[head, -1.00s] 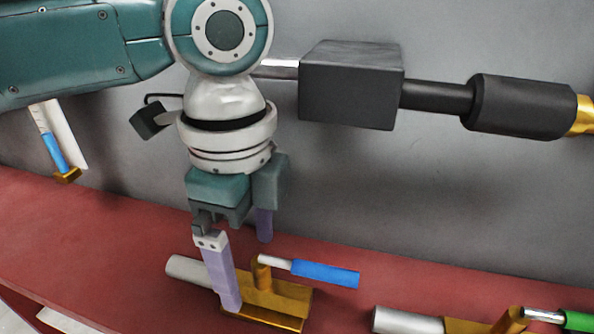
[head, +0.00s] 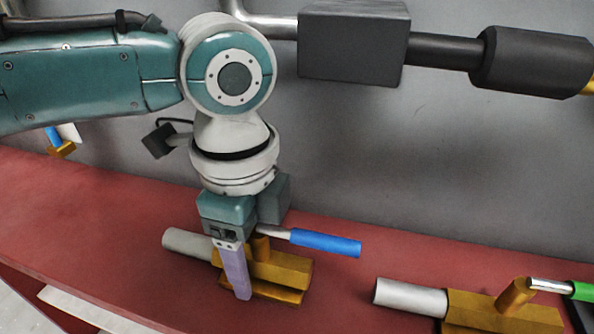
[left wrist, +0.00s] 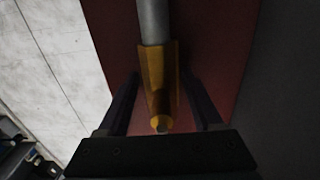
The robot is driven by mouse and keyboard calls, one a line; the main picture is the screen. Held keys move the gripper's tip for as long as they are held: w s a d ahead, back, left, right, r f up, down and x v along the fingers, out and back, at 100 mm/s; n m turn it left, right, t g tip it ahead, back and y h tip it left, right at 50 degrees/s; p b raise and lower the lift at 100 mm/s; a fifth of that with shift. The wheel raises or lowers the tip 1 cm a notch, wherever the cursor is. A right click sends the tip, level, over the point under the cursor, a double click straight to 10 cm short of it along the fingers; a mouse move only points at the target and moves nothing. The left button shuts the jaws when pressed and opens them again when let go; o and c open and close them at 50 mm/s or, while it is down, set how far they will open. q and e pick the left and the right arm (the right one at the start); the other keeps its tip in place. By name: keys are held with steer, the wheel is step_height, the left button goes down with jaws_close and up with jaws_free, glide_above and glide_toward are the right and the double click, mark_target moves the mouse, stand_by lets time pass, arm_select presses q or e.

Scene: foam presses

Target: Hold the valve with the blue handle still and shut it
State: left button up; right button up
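The valve with the blue handle (head: 326,244) lies on the red bench. Its brass body (head: 285,268) has a pale grey pipe (head: 187,244) on its left end, and the lever points right. My left gripper (head: 247,275) is open and lowered over the body, its near lilac finger in front of it and the far finger hidden. In the left wrist view the two dark fingers (left wrist: 161,100) stand either side of the brass body (left wrist: 158,75), seemingly not clamped. The handle is not visible there. My right gripper is not in view.
A second valve with a green handle (head: 581,291) lies to the right on the red bench (head: 120,215). Another small blue-handled valve (head: 61,148) is at the far left. A dark box and cylinder (head: 353,42) hang on the grey wall above. The bench left of the valve is clear.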

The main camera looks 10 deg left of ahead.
arm_select(q)
jaws_close()
stand_by(0.3)
stand_by(0.9)
stand_by(1.0)
